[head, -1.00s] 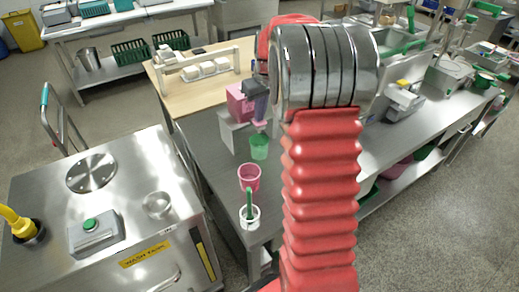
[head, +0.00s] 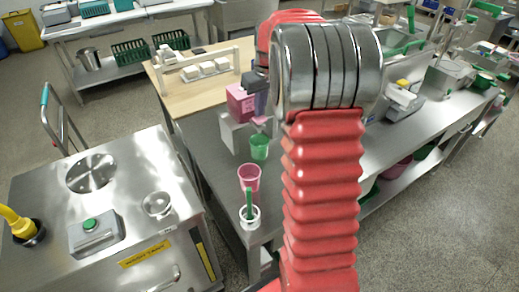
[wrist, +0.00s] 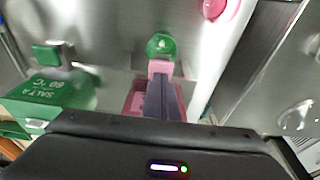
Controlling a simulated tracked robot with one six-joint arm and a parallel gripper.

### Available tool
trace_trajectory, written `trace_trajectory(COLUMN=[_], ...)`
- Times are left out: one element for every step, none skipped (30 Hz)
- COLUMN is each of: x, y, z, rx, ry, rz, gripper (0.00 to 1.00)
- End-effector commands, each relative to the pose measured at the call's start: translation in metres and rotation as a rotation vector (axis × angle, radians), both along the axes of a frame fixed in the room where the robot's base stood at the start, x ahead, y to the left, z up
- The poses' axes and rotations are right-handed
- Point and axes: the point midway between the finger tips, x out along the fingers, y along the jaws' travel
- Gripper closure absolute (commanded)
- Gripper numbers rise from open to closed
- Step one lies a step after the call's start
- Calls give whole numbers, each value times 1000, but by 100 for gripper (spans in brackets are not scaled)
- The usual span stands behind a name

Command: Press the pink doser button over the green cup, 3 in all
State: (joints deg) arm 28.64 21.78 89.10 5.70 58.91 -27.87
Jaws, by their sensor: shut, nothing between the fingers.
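The pink doser (head: 238,103) stands on a pale block on the steel bench. Its pink pad, seemingly the button (head: 260,120), juts out above the green cup (head: 259,147). In the wrist view the pad (wrist: 160,67) shows just beyond my fingertips, with the green cup (wrist: 161,44) past it. My gripper (wrist: 162,82) is shut and empty, with its dark fingers over the pink doser body (wrist: 137,97), which they partly hide. I cannot tell whether the fingertips touch the pad. The head view shows the dark gripper beside the doser, partly behind my arm.
A pink cup (head: 249,177) and a clear cup with a green stick (head: 249,216) stand nearer on the bench. A green doser marked SALT A (wrist: 50,92) is close at left in the wrist view. A white rail with pale blocks (head: 207,68) stands behind.

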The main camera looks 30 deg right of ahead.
Motion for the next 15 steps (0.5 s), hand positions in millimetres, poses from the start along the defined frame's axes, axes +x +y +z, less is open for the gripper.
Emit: trace_trajectory(x=[0, 0, 0, 0, 0, 0, 0, 0, 0, 0, 0, 0, 0, 0, 1], y=[0, 0, 0, 0, 0, 0, 0, 0, 0, 0, 0, 0, 0, 0, 0], z=[0, 0, 0, 0, 0, 0, 0, 0, 0, 0, 1, 2, 3, 4, 7], rx=[0, 0, 0, 0, 0, 0, 0, 0, 0, 0, 0, 0, -1, -1, -1], ry=[0, 0, -1, -1, -1, -1, -1, -1, -1, -1, -1, -1, -2, -2, -2], rz=[0, 0, 0, 0, 0, 0, 0, 0, 0, 0, 0, 0, 0, 0, 0], gripper=[100, 100, 100, 100, 100, 100, 100, 100, 100, 100, 100, 100, 100, 100, 100])
